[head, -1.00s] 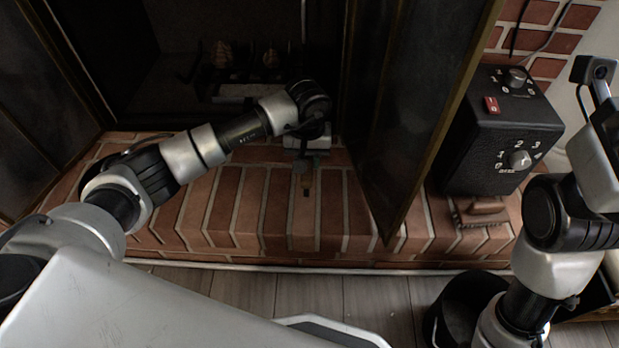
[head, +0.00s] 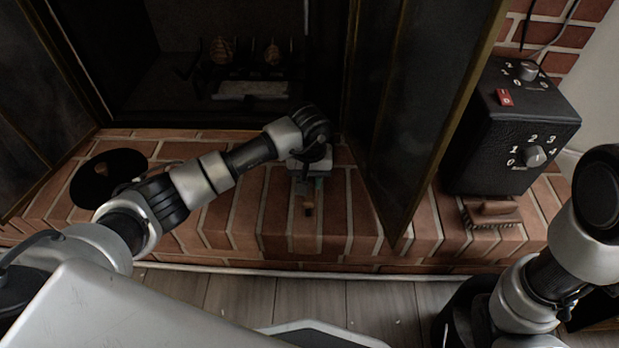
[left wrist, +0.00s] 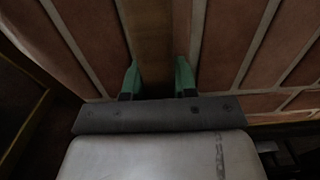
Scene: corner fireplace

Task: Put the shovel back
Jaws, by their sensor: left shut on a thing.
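My left gripper (head: 308,184) is low over the brick hearth, in front of the open firebox. In the left wrist view its green fingertips (left wrist: 157,80) are closed on both sides of a brown, wood-like handle (left wrist: 150,40), which I take for the shovel's. A short brown end of it (head: 308,209) shows below the gripper in the head view. The rest of the shovel is hidden, and I cannot tell whether it touches the bricks. My right gripper is out of view; only part of my right arm shows at the right edge.
A black round disc (head: 97,178) lies on the hearth (head: 230,222) at the left. An open dark door panel (head: 415,130) stands right of the gripper. Beyond it are a black box with knobs (head: 510,135) and a brown brush (head: 492,212). Logs (head: 222,52) sit inside the firebox.

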